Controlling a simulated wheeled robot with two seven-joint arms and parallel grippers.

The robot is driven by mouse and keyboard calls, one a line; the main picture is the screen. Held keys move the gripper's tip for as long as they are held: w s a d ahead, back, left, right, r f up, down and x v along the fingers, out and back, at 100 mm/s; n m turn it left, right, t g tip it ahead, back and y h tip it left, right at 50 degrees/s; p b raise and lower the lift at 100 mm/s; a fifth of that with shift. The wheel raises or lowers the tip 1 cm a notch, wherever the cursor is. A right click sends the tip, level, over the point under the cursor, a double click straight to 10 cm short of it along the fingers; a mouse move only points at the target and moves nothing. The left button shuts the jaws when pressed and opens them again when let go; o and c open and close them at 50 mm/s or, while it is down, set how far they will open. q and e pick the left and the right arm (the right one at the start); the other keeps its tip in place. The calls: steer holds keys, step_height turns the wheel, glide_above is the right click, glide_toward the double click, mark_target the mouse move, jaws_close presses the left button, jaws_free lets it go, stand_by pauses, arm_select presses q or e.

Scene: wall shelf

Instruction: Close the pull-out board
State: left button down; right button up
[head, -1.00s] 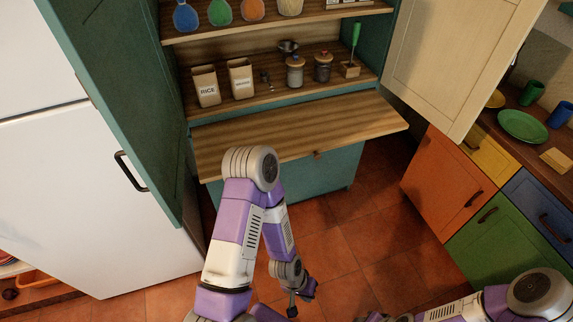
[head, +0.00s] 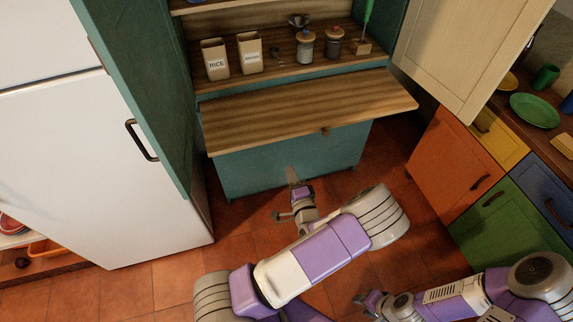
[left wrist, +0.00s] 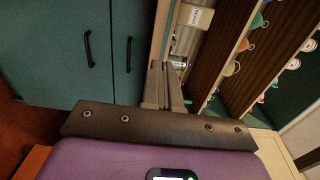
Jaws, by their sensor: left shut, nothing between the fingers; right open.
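The pull-out board (head: 300,108) is a striped wooden slab sticking out from the teal cabinet, with a small knob (head: 324,131) on its front edge. My left gripper (head: 291,174) is shut and empty. In the head view it appears below the board's front edge, against the teal lower front; its exact gap to the board cannot be told. In the left wrist view its fingers (left wrist: 164,82) are together, pointing toward the cabinet beside a pale wooden edge. My right gripper (head: 364,298) is open and low at the bottom, away from the board.
The shelf (head: 280,75) above the board holds a rice box (head: 215,60), another box (head: 250,52), jars (head: 305,47) and a green-handled tool (head: 368,15). A white fridge (head: 90,160) stands left, a cream door (head: 460,45) hangs open right. The board's top is bare.

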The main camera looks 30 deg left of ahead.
mark_target(277, 140)
arm_select(q)
steer(key=b+x, duration=0.2)
steer(key=x, duration=1)
steer(key=shift+w+a+f, duration=0.1)
steer(key=shift+w+a, duration=0.15)
steer(key=shift+w, duration=0.05)
arm_select(e)
step_height(277, 140, down, 2)
steer(key=shift+f, duration=0.1)
